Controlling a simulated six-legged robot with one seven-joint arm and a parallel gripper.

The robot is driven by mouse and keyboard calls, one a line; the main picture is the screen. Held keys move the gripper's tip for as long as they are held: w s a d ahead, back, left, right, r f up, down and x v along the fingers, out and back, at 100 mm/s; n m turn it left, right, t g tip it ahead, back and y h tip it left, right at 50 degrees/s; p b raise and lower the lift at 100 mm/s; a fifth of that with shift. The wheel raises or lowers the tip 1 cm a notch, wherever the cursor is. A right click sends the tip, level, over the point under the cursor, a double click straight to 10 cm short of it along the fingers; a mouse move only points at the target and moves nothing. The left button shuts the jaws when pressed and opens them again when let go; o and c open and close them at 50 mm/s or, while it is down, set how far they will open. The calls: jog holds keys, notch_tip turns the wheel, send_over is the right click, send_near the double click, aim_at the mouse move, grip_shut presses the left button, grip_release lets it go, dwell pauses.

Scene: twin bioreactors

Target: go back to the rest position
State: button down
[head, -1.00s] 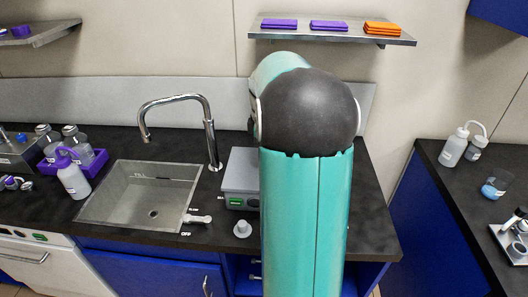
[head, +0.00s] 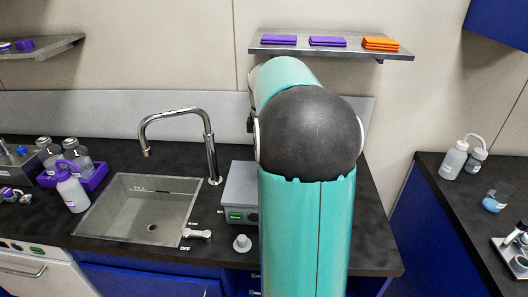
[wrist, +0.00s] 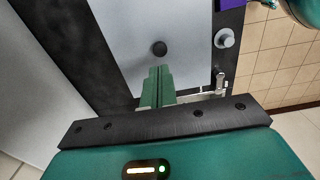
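In the head view, my own teal arm rises in front of the counter, and my gripper is hidden behind it. In the wrist view, my gripper (wrist: 157,87) shows its two green fingers side by side with no clear gap, so it looks shut. Nothing is visible between the fingertips. The fingers lie over a pale grey surface with a round black knob (wrist: 159,48) just past their tips. I cannot see any contact with it.
A grey device (head: 240,190) stands beside the sink (head: 150,205) and faucet (head: 211,150). A white lever (head: 197,233) and a small grey-white knob (head: 242,243) are near the counter's front. A wall shelf (head: 330,49) holds folded cloths. Bottles (head: 453,160) stand on the right counter.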

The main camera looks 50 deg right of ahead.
jog(key=shift+a, duration=0.1)
dwell(0.4)
jog(key=s+a+r+m+t+h, duration=0.1)
jog(key=a+r+m, duration=0.15)
jog(key=a, duration=0.75)
jog(key=s+a+r+m+t, duration=0.1)
jog(key=a+r, duration=0.2)
jog(key=a, duration=0.7)
jog(key=s+a+f+m+t, duration=0.1)
jog(key=s+a+m, duration=0.1)
jog(key=s+a, duration=0.3)
jog(key=s+a+f+m+t+y, duration=0.1)
jog(key=s+a+f+m+t, duration=0.1)
jog(key=s+a, duration=0.3)
jog(key=a, duration=0.4)
jog(key=shift+s+a+t, duration=0.25)
jog(key=shift+a+t, duration=0.05)
